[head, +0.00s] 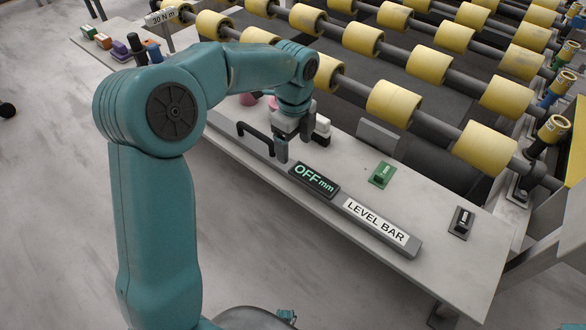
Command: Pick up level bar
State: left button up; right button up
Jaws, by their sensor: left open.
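The level bar (425,246) is a long grey bar lying along the front edge of the stone slab (447,275). It carries a white "LEVEL BAR" label and a dark display (314,180) reading "OFF mm". A black arched handle (256,136) stands on its left part. My right gripper is not in view.
Rows of yellow rollers (395,103) stand behind the slab. A green block (382,174) and a dark block (461,222) lie right of the display. Several coloured items (104,41) lie at the far left.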

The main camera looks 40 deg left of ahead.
aim_at(292, 163)
pick_arm(q)
jog(key=f, duration=0.5)
jog(key=f+b, duration=0.1)
jog(key=f, duration=0.2)
jog(key=shift+a+f, duration=0.15)
jog(key=shift+a, duration=0.25)
jog(key=c, duration=1.2)
grip_shut()
jog(key=shift+r, duration=0.2)
